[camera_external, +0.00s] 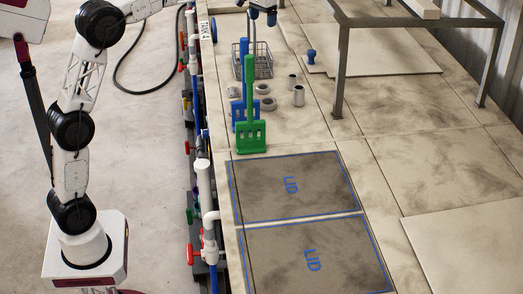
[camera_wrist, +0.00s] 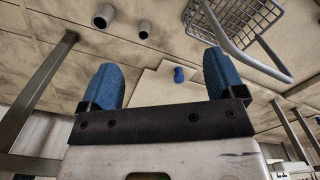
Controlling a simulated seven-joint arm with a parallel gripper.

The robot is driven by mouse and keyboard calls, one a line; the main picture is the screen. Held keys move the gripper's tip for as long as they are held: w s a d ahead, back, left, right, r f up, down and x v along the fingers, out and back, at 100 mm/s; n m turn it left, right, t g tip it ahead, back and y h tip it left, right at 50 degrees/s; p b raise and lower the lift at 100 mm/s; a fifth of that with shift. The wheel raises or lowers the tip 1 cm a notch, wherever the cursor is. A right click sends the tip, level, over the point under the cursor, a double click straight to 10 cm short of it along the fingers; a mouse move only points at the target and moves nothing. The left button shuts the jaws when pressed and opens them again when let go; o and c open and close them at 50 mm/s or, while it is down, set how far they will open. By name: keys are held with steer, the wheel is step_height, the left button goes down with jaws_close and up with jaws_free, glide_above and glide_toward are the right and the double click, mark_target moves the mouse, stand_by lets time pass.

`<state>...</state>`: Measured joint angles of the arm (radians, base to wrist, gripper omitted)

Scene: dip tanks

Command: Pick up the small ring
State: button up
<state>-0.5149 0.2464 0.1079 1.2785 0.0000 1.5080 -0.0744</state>
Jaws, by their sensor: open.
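Two low grey rings lie on the bench in the external view, a farther ring (camera_external: 262,89) and a nearer ring (camera_external: 268,103). They look close in size; the farther one seems slightly smaller. I cannot make out either ring in the wrist view. My gripper (camera_external: 263,14) is at the top of the external view, above the bench and beyond the rings. In the wrist view my gripper (camera_wrist: 163,82) has its two blue fingers spread wide, with nothing between them.
Two upright grey tubes, a taller tube (camera_external: 298,96) and a shorter tube (camera_external: 292,81), stand right of the rings. A wire basket (camera_external: 264,66), green paddle (camera_external: 250,138) and blue paddle (camera_external: 239,118) stand nearby. A blue knob (camera_external: 311,57) and metal frame (camera_external: 341,75) are farther right.

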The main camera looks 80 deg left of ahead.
glide_toward(263, 82)
steer(key=shift+s+d+f, duration=0.15)
steer(key=shift+d+f, duration=0.55)
steer(key=shift+d, duration=0.2)
steer(key=shift+f, duration=1.3)
steer(key=shift+f, duration=2.6)
steer(key=c, duration=1)
steer(key=shift+r, duration=0.1)
